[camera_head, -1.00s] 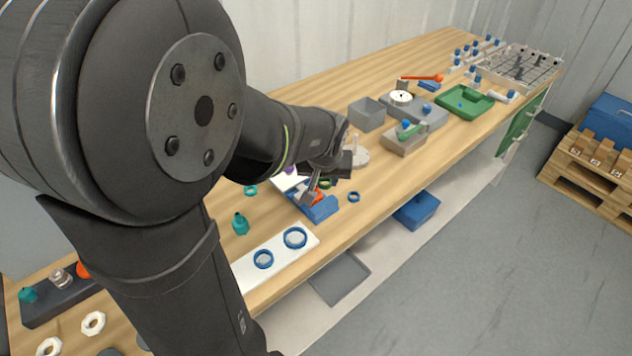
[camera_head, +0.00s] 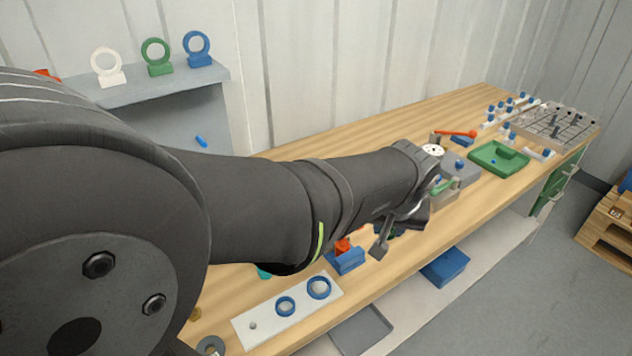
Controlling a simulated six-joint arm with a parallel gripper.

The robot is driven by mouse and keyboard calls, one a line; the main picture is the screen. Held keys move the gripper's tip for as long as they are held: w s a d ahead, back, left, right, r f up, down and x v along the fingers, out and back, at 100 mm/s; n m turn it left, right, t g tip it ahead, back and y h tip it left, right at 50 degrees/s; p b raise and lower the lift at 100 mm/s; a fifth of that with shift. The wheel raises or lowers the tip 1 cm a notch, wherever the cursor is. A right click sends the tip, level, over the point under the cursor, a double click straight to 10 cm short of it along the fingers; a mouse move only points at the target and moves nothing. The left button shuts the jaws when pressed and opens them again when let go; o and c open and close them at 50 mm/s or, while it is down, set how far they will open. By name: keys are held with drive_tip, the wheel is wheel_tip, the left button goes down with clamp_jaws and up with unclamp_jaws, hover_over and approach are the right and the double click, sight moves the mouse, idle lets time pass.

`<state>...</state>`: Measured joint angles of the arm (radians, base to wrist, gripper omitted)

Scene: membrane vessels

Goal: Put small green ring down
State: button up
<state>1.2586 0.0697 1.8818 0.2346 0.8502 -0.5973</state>
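My gripper (camera_head: 386,238) hangs over the front middle of the workbench, just right of a blue block with an orange part (camera_head: 346,259). One grey finger shows, and the rest is hidden by my wrist. I cannot tell whether it is open or shut. A small dark greenish patch shows behind the finger, too small to identify. I cannot make out a small green ring on the bench. A larger green ring on a stand (camera_head: 156,57) is on the wall shelf.
A white plate (camera_head: 257,327) with two blue rings (camera_head: 318,287) lies at the front edge. My arm hides much of the left bench.

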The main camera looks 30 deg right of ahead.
drive_tip(key=s+d+f+m, duration=0.15)
drive_tip(key=d+f, duration=0.25)
drive_tip(key=d, duration=0.4)
drive_tip(key=s+d+f, duration=0.2)
drive_tip(key=d+f, duration=0.1)
drive_tip(key=d, duration=0.6)
hover_over(407, 235)
drive_tip(key=a, duration=0.1)
drive_tip(key=shift+g, duration=0.3)
drive_tip(key=f, duration=0.7)
drive_tip(key=shift+s, duration=0.35)
drive_tip(key=shift+f, duration=1.9)
drive_tip(key=shift+f, duration=0.15)
drive_tip(key=o, duration=0.9)
drive_tip(key=v, duration=1.2)
drive_tip(key=shift+s+a, duration=0.1)
drive_tip(key=shift+a, duration=0.15)
